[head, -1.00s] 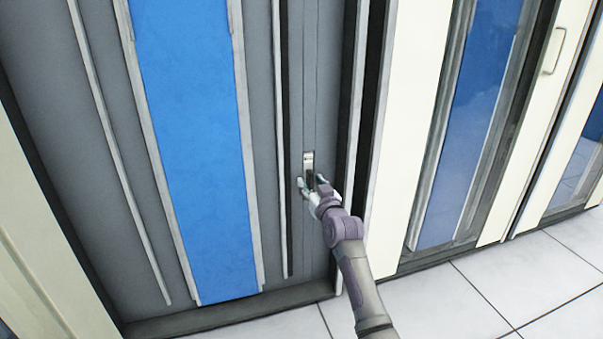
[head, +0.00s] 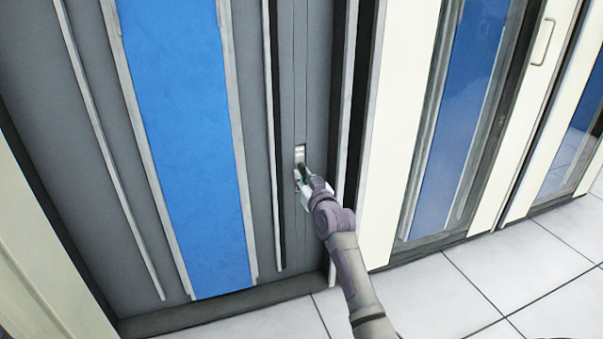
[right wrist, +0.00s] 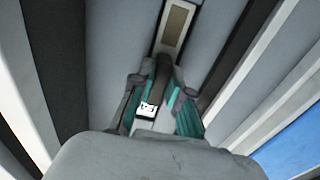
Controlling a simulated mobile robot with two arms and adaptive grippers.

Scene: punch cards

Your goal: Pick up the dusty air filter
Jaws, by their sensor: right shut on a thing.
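No dusty air filter shows in either view. My right gripper (head: 302,178) is at the small metal door handle (head: 300,153) on a tall grey cabinet door with a blue panel. In the right wrist view, the teal-padded fingers of my right gripper (right wrist: 159,105) are shut on the dark lever of this handle (right wrist: 163,72), below its light plate. The fingers and palm hide part of the lever. The door looks closed. My left gripper is out of view.
The grey cabinet door (head: 85,120) fills the left and middle of the head view. Cream cabinets with blue glass (head: 438,150) stand to the right, one with a bar handle (head: 543,42). White floor tiles (head: 450,300) are clear in front.

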